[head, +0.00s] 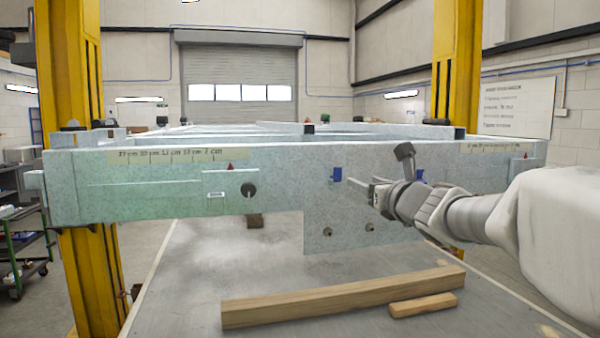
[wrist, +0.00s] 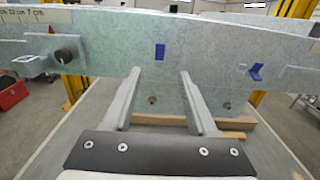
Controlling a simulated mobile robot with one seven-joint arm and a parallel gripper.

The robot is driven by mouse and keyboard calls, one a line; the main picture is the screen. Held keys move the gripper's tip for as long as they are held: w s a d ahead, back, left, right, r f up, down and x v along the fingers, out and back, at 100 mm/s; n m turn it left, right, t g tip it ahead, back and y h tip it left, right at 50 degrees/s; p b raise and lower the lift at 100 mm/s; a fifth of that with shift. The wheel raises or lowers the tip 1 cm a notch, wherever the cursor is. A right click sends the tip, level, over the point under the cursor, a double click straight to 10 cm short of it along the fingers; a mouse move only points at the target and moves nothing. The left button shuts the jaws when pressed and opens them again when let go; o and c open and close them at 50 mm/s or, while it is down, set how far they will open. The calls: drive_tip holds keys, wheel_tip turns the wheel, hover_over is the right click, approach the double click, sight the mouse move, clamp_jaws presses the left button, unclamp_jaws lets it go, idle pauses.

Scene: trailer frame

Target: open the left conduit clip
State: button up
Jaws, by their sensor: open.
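The left conduit clip (head: 336,174) is a small blue piece on the front face of the galvanised frame beam. In the wrist view the left clip (wrist: 160,51) looks like an upright blue rectangle, just beyond and between my fingertips. My gripper (head: 349,181) is open and empty, with its fingers pointing at the beam close to the left clip. The fingers (wrist: 160,72) appear spread in the wrist view; no contact with the clip is visible. A second blue clip (wrist: 255,72) sits to the right and looks bent or angled; my wrist partly hides it in the head view.
The beam (head: 280,165) spans the view between yellow posts (head: 80,190). A dark round knob (head: 248,190) sticks out left of the clip. A plate with bolt holes (head: 330,225) hangs below it. Wooden blocks (head: 345,297) lie on the grey table underneath.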

sight(338, 169)
drive_tip(key=w+a+p, duration=0.1)
drive_tip(key=w+p, duration=0.1)
drive_tip(key=w, duration=0.3)
drive_tip(key=w+a+p, duration=0.1)
drive_tip(key=w+p, duration=0.1)
drive_tip(key=w, duration=0.3)
drive_tip(key=w+a+p, duration=0.1)
drive_tip(key=w, duration=0.4)
drive_tip(key=shift+w+r+p, duration=0.15)
drive_tip(key=shift+w+p, duration=0.1)
drive_tip(key=shift+p, duration=0.15)
drive_tip(key=shift+w+a, duration=0.15)
drive_tip(key=shift+w, duration=0.55)
clamp_jaws()
